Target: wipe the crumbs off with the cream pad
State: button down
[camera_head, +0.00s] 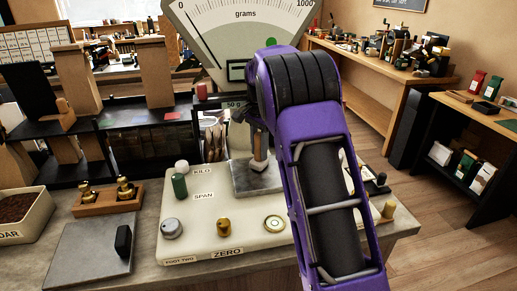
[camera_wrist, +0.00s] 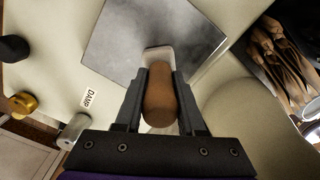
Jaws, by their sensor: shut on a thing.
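My gripper (camera_head: 258,145) is shut on the brown handle of the cream pad (camera_head: 260,167). In the wrist view my gripper's fingers (camera_wrist: 160,80) flank the brown handle, and the pale edge of the cream pad (camera_wrist: 158,54) shows beyond it. The pad is over the grey metal plate (camera_head: 245,185) of the scale; I cannot tell whether it touches. The plate (camera_wrist: 130,38) looks bare in the wrist view, with no crumbs that I can make out. The pad hides part of the plate, and my arm covers its right side in the head view.
The cream scale base (camera_head: 205,240) carries knobs and a green-and-white piece (camera_head: 180,180). The dial (camera_head: 240,35) rises behind. At left are brass weights on a wooden block (camera_head: 105,202), a grey slab (camera_head: 85,255) and a filled tray (camera_head: 45,218). Paper bags (camera_wrist: 285,60) stand beside the scale.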

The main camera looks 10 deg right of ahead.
jog(key=shift+s+f, duration=0.1)
jog(key=shift+s+a+b, duration=0.45)
jog(key=shift+s+a, duration=0.35)
jog(key=shift+a, duration=0.1)
jog(key=shift+r+p, duration=0.45)
jog(key=shift+r, duration=0.5)
jog(key=shift+r, duration=0.1)
jog(key=shift+w+r, duration=0.1)
jog(key=shift+r, duration=0.25)
notch_tip(320, 180, up, 4)
jog(key=shift+r, duration=0.1)
